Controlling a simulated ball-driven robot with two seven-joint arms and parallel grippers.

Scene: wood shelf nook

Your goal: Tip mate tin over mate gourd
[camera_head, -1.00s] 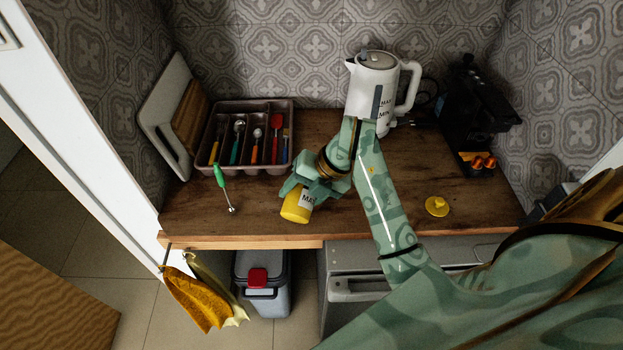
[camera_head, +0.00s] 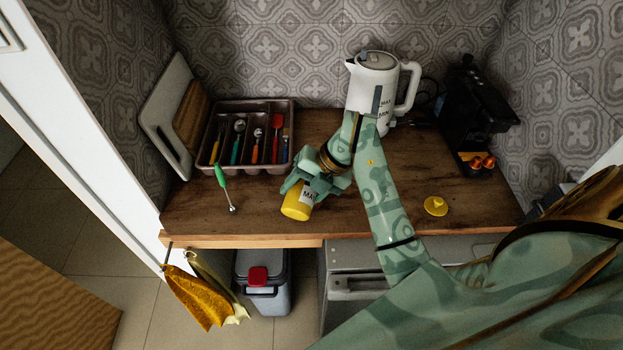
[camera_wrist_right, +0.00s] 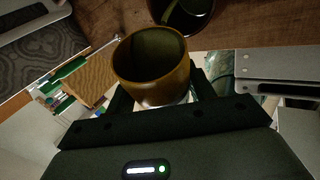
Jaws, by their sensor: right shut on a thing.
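The mate tin (camera_head: 297,204) is yellow with a white label and is held tilted over the front part of the counter. My right gripper (camera_head: 315,184) is shut on it. In the right wrist view the tin (camera_wrist_right: 152,84) shows its open round mouth, with a shadowed inside; its contents cannot be made out. Just beyond the mouth is a dark, round, open vessel (camera_wrist_right: 187,18), probably the mate gourd, cut by the top edge. I cannot make out the gourd in the head view. No stream is visible. My left gripper is not in view.
A yellow lid (camera_head: 436,206) lies on the counter at right. A white kettle (camera_head: 374,85) stands behind my right arm, and a black coffee machine (camera_head: 474,105) at back right.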

